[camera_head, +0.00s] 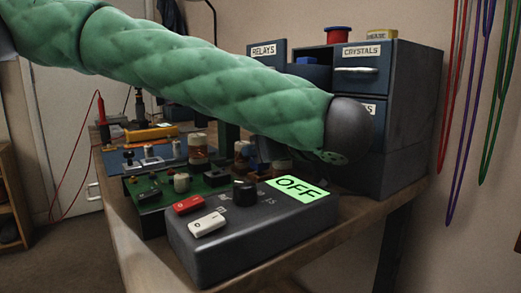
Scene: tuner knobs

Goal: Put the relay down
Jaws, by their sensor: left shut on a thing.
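My left arm, in a green quilted sleeve, reaches in from the left across the bench to a dark rounded end at the right. My left gripper (268,152) is mostly hidden under and behind this arm, low over the bench. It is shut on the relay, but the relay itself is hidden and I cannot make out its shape. My right gripper is not in view.
A grey box (240,240) with a knob, red and white switches and a green "OFF" display stands at the front. Behind it is a green circuit board (150,197) with several parts. A drawer cabinet (420,100) stands at the right. Coloured cords (484,90) hang beside it.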

